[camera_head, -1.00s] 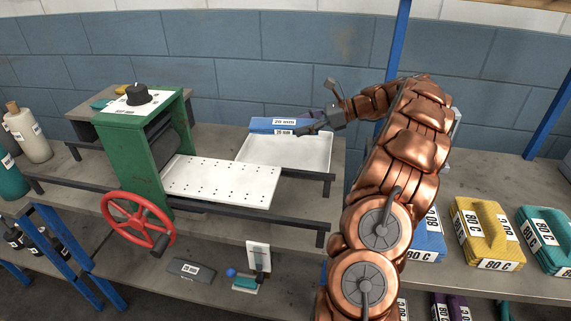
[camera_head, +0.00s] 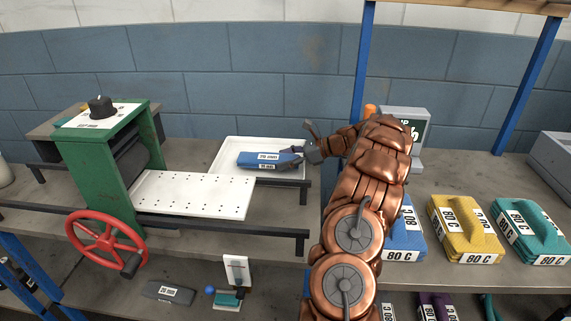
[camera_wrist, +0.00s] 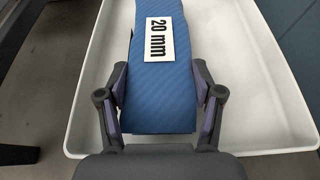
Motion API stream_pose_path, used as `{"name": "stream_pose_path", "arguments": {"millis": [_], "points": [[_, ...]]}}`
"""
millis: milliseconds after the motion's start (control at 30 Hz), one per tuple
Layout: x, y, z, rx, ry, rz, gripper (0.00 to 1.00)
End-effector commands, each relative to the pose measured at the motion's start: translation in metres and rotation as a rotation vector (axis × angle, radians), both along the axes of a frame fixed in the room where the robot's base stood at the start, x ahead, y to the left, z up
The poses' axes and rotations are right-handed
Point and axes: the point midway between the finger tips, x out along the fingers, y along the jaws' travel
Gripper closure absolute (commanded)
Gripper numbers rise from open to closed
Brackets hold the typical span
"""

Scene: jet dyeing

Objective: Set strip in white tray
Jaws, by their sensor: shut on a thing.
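A blue strip (camera_head: 262,160) with white "20 mm" labels is over the white tray (camera_head: 226,149) in the head view. In the wrist view the strip (camera_wrist: 159,85) runs away from me, with the white tray (camera_wrist: 88,95) beneath and around it. My gripper (camera_head: 299,153) is shut on the near end of the strip, one finger on each side; the wrist view shows the same grip (camera_wrist: 160,98). I cannot tell whether the strip touches the tray's floor. The tray's right side is partly hidden by my gripper.
A green machine (camera_head: 112,160) with a red handwheel (camera_head: 105,244) and a white perforated plate (camera_head: 190,194) stands left of the tray. A dark rail (camera_head: 225,228) runs in front. Blue, yellow (camera_head: 466,228) and teal (camera_head: 532,230) blocks marked "80 C" stand on the right.

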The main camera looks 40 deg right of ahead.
Motion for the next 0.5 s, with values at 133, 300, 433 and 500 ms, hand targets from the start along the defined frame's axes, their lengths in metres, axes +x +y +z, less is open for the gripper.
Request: {"name": "stream_pose_path", "arguments": {"millis": [133,300,433,500], "points": [[0.000,0.000,-0.018,0.002,0.001,0.000,0.81],[0.000,0.000,-0.018,0.000,0.000,0.000,0.81],[0.000,0.000,-0.018,0.001,-0.001,0.000,0.81],[0.000,0.000,-0.020,0.002,0.000,0.001,0.81]]}}
